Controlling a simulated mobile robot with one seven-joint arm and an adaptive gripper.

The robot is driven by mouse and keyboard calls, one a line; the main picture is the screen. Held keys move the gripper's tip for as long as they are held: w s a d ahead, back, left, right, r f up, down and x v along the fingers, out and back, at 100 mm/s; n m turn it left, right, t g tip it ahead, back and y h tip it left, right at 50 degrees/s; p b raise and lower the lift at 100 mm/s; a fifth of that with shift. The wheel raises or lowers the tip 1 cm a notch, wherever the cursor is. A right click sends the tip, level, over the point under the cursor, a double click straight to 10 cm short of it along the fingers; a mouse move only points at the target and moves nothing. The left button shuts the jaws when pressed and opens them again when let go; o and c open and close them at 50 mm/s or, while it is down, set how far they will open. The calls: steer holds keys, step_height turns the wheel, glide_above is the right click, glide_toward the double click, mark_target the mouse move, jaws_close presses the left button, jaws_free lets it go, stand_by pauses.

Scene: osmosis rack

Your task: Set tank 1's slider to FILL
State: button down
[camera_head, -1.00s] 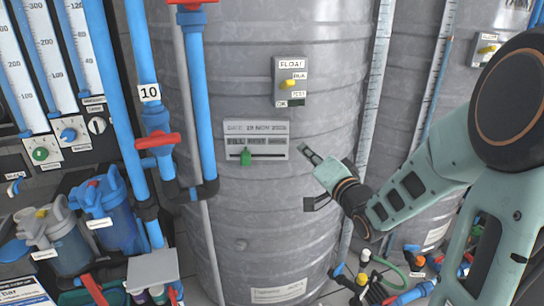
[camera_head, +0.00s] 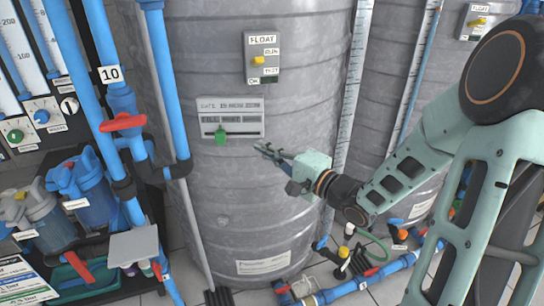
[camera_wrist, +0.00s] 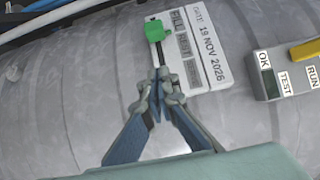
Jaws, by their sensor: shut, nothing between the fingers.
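The tank 1 plate (camera_head: 252,117) is on the grey ribbed tank's curved front, with a date line and a row of labels reading FILL, REST and a third blurred word. Its green slider knob (camera_head: 220,134) sits in the slot below the labels.
A float switch box (camera_head: 262,58) with a yellow knob is on the tank above the plate. Blue pipes with a red valve handle (camera_head: 123,122) stand to the left. A clear level tube (camera_head: 347,100) runs up the right side. Open tank wall surrounds the plate.

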mark_target(222, 140)
steer(key=w+a, duration=0.1)
steer(key=a, duration=0.1)
steer(key=w+a+b, duration=0.1)
steer(key=a, duration=0.1)
steer(key=w+a+b, duration=0.1)
steer(key=a, duration=0.1)
steer(key=shift+w, duration=0.35)
steer(key=shift+a, duration=0.5)
steer(key=shift+a+r, duration=0.1)
steer(key=shift+a, duration=0.3)
steer(key=shift+w+a, duration=0.1)
steer(key=shift+a, duration=1.15)
steer(key=shift+d+p, duration=0.1)
steer(key=shift+p, duration=0.2)
